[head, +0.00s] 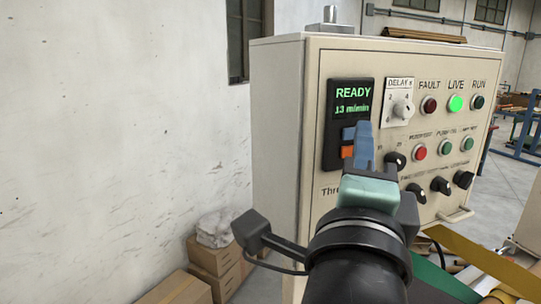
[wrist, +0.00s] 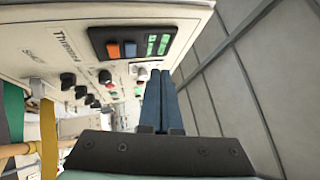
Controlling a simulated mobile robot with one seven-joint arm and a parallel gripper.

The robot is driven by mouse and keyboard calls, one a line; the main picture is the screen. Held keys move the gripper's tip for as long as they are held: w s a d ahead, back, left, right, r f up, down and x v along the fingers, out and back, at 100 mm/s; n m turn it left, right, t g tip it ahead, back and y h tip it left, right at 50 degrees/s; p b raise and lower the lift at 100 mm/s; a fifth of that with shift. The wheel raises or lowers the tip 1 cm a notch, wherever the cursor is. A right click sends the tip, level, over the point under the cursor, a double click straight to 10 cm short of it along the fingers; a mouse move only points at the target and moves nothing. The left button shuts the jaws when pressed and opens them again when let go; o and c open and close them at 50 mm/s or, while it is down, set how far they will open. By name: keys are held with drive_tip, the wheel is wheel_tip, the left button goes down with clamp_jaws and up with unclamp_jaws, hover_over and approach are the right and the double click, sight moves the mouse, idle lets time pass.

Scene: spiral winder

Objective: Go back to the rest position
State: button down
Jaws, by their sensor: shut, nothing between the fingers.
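My gripper (head: 357,140) is in front of the control panel (head: 320,190) in the head view, over the lower right part of the display unit. Its blue fingers are together with nothing between them; they also show in the wrist view (wrist: 158,95). The display (head: 352,100) reads READY and 13 m/min in green. An orange button (head: 347,152) shows just left of the fingers. In the wrist view the display unit (wrist: 133,42) has an orange and a blue button. I cannot tell whether the fingertips touch the panel.
The green LIVE lamp (head: 456,103) is lit. Several knobs and buttons sit right of my gripper, including a black knob (head: 441,184). Cardboard boxes (head: 213,258) stand on the floor by the wall at left. A yellow bar (head: 470,255) lies at lower right. Space left of the panel is open.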

drive_tip(key=s+a+r+n+t+y+b, duration=0.1)
drive_tip(key=s+a+r+n+t+y, duration=0.2)
drive_tip(key=n, duration=0.8)
drive_tip(key=s+a+r+n+t+y+b, duration=0.2)
drive_tip(key=s+a+r+n+t+y, duration=0.2)
drive_tip(key=a+n, duration=0.4)
drive_tip(key=s+r+n, duration=0.1)
drive_tip(key=s+n, duration=0.1)
drive_tip(key=n, duration=0.1)
drive_tip(key=shift+n, duration=0.3)
